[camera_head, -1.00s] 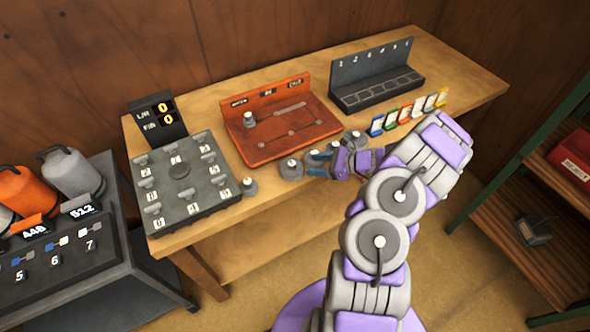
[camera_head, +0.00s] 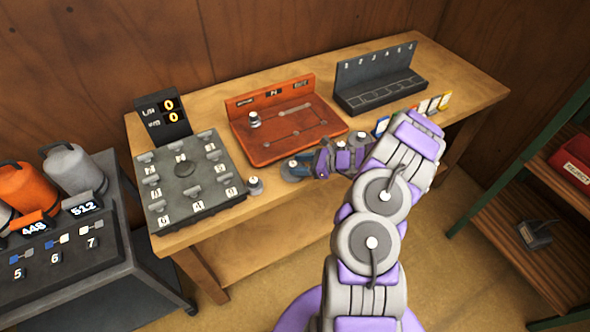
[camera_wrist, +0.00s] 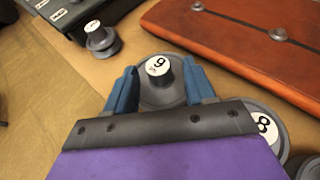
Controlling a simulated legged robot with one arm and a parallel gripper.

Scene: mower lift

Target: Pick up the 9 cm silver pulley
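A silver pulley (camera_wrist: 159,82) with a white label reading 9 on its hub stands upright on the bench in the wrist view. In the head view it shows at the bench's front edge (camera_head: 292,168), partly covered by my gripper. My gripper (camera_wrist: 160,70) has its two blue fingers apart, one on each side of this pulley's wide disc. They are very close to it; I cannot tell whether they touch. In the head view my gripper (camera_head: 303,166) is low over the bench.
A pulley labelled 8 (camera_wrist: 270,130) sits right beside my gripper, with another pulley (camera_wrist: 309,168) beyond it. A small pulley (camera_wrist: 101,40) stands to the left. An orange-red tray (camera_head: 262,153), a grey numbered board (camera_head: 185,208) and a dark rack (camera_head: 350,78) occupy the bench.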

